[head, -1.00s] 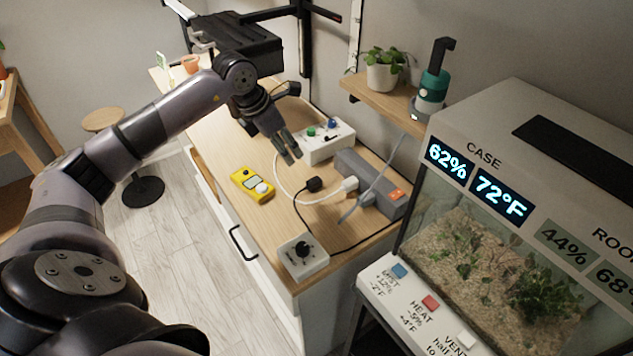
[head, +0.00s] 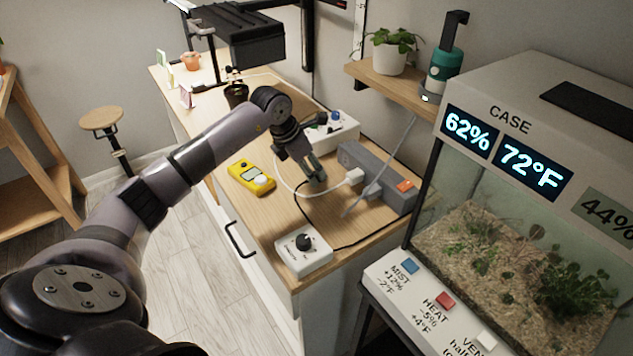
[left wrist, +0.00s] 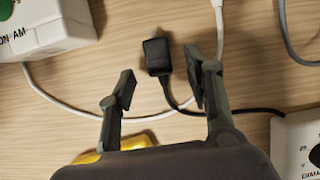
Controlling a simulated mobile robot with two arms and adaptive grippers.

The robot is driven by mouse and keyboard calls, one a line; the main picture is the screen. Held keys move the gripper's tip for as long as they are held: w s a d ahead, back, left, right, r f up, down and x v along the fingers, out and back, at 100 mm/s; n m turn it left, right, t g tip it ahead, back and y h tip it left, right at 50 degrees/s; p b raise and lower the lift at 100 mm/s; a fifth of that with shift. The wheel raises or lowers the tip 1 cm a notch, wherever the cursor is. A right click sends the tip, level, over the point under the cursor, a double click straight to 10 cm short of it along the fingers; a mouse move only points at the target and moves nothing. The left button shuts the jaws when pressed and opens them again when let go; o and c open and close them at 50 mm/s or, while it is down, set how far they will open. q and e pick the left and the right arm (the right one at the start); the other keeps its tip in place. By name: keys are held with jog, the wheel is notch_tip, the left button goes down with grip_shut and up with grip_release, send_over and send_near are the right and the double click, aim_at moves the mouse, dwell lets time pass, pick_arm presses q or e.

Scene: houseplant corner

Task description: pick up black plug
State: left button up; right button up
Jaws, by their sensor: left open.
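The black plug (left wrist: 157,57) lies on the wooden cabinet top in the left wrist view, with its black cord running off to the right. My left gripper (left wrist: 160,90) is open, its two fingers apart on either side of the space just below the plug in that view. Nothing is between the fingertips. In the head view my left gripper (head: 316,183) is low over the cabinet top and hides the plug. My right gripper is not in view.
A grey power strip (head: 362,163) with a white plug (head: 354,177) lies close by to the right. A yellow meter (head: 251,177), a white dial box (head: 303,250) and a white button box (head: 338,130) surround the spot. A glass case (head: 500,240) stands at right.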

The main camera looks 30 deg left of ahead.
pick_arm(q)
jog(key=shift+b+x, duration=0.4)
jog(key=shift+x, duration=0.85)
jog(key=shift+a+r, duration=0.1)
jog(key=shift+c, duration=0.4)
grip_shut()
